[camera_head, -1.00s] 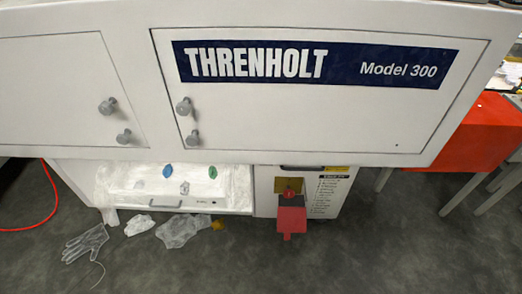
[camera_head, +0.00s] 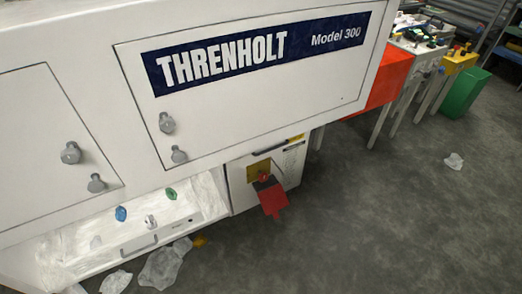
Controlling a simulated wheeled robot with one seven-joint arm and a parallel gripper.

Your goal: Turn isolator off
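The isolator (camera_head: 265,177) is on the front of a white box (camera_head: 288,172) low under the large white machine. It has a yellow plate with a red part on it. A red flap or handle (camera_head: 272,199) hangs out below the plate, tilted down toward the floor. The exact position of the switch is too small to tell. My gripper is not in view.
The white THRENHOLT Model 300 cabinet (camera_head: 330,83) overhangs the isolator box. Clear plastic scraps (camera_head: 163,266) lie on the floor in front. Open grey floor (camera_head: 380,215) spreads to the right.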

